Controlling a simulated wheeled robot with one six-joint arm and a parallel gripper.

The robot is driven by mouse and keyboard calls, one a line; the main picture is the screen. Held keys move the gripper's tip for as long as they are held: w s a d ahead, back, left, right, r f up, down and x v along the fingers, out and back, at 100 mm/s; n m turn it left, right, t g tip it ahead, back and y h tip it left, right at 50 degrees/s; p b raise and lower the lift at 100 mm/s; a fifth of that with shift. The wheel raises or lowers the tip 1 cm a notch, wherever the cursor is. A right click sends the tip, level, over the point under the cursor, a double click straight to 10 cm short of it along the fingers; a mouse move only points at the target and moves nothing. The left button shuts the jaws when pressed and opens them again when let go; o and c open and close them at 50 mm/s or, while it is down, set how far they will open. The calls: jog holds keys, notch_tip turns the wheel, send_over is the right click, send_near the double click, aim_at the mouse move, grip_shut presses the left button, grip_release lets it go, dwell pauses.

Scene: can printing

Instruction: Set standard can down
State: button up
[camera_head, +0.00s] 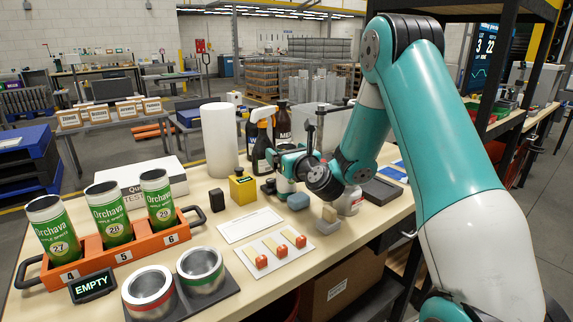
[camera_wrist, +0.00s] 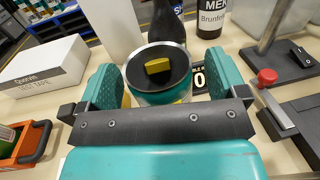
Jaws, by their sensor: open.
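A can (camera_wrist: 158,52) with a silver rim, a dark top and a small yellow block on that top stands upright between my fingers in the wrist view. In the head view only part of the can (camera_head: 285,184) shows below my gripper (camera_head: 286,163), and the arm hides the rest. My gripper's two teal pads (camera_wrist: 159,82) are apart, one on each side of the can. The can's base is hidden, so I cannot tell from here what it rests on. Part of a small display with a 0 (camera_wrist: 200,78) shows right beside it.
An orange rack (camera_head: 85,259) holds three green cans at left. Two metal cups (camera_head: 148,289) sit on a dark base in front. A yellow box (camera_head: 242,187) and a blue block (camera_head: 298,201) stand near my gripper. Bottles (camera_head: 262,142) and a white roll (camera_head: 219,140) stand behind.

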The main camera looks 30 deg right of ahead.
jog(key=shift+w, duration=0.15)
jog(key=shift+c, duration=0.3)
jog(key=c, duration=1.2)
